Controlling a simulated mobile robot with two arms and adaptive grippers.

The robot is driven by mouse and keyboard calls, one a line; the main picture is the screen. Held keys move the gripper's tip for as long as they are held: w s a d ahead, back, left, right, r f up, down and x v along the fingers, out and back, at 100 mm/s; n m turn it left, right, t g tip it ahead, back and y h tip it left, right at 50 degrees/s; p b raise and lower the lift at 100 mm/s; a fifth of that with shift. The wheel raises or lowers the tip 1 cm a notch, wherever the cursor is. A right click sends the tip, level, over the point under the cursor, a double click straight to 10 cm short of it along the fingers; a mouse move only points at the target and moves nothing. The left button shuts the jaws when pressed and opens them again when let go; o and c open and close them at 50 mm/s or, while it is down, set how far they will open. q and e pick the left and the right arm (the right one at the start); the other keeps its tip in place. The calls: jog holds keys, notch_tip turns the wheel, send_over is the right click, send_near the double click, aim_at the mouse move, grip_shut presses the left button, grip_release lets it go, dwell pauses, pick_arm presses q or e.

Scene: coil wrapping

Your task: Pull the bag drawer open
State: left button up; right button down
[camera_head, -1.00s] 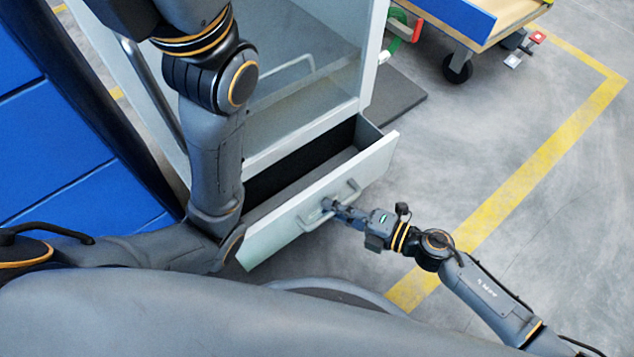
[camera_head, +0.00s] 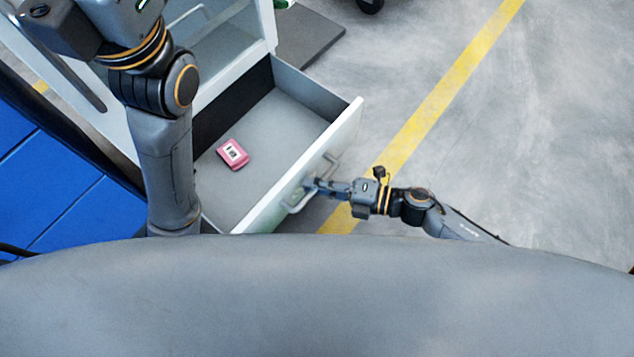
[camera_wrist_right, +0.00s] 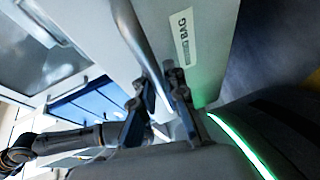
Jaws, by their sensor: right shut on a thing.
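The bag drawer (camera_head: 270,105) stands well out of the cabinet, with its grey floor showing. Its pale front (camera_head: 346,128) carries a bar handle (camera_head: 295,207). My right gripper (camera_head: 315,186) is shut on the handle from the outer side. In the right wrist view, the fingers (camera_wrist_right: 160,82) close around the handle bar (camera_wrist_right: 146,42), beside a label reading BAG (camera_wrist_right: 182,38). A small pink packet (camera_head: 233,154) lies inside the drawer. My left arm crosses the upper left of the head view; its gripper is out of view.
The cabinet (camera_head: 235,58) stands behind the drawer. Blue panels (camera_head: 60,200) are at the left. A dark mat (camera_head: 308,38) lies beyond the cabinet. Floor with a yellow line (camera_head: 440,88) is clear on the right. My own body hides the bottom of the head view.

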jog(key=c, duration=1.7)
grip_release()
jog(key=shift+o, duration=0.2)
jog(key=v, duration=1.2)
